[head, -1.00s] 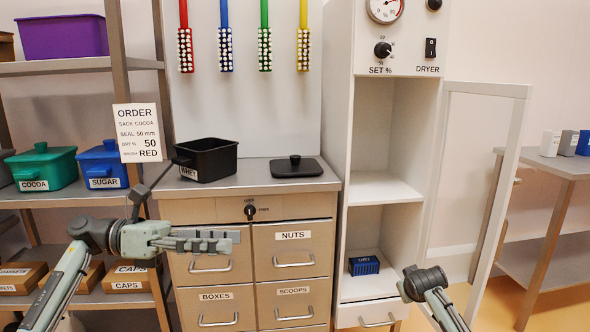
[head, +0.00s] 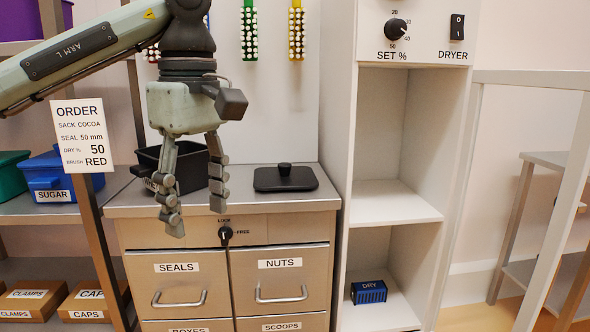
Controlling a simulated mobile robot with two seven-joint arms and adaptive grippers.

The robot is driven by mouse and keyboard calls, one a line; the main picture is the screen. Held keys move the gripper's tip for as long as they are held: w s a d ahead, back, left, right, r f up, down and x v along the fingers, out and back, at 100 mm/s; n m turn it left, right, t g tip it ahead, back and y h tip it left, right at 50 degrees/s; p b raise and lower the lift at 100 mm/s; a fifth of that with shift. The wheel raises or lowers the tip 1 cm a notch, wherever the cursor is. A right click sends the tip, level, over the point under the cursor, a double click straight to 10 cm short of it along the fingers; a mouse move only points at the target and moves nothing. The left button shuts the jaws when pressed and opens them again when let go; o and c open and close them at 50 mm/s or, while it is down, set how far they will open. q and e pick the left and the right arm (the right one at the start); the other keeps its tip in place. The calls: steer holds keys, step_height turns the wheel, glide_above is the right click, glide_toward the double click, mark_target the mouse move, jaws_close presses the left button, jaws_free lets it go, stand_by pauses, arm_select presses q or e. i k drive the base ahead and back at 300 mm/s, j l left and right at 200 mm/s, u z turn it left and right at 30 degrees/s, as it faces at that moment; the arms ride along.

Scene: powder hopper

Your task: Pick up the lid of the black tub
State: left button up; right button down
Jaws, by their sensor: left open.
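The black tub (head: 150,158) labelled WHEY stands open on the left of the metal counter, partly hidden behind my left gripper. Its black lid (head: 286,180), flat with a round knob (head: 284,169) on top, lies on the counter to the right of the tub, apart from it. My left gripper (head: 195,213) points down with its fingers apart and empty, in front of the tub and left of the lid. My right gripper is not in view.
The counter (head: 240,201) sits on a drawer cabinet with a lock knob (head: 226,234). A white dryer cabinet (head: 347,120) rises just right of the counter. The order card (head: 82,135) and blue sugar tub (head: 50,178) are at left. Brushes (head: 250,35) hang behind.

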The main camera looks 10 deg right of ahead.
mark_target(285, 176)
steer(key=i+l, duration=0.25)
steer(key=i, duration=0.15)
steer(key=i+l, duration=0.3)
steer(key=i, duration=0.15)
steer(key=i+l, duration=0.25)
steer(key=i, duration=0.15)
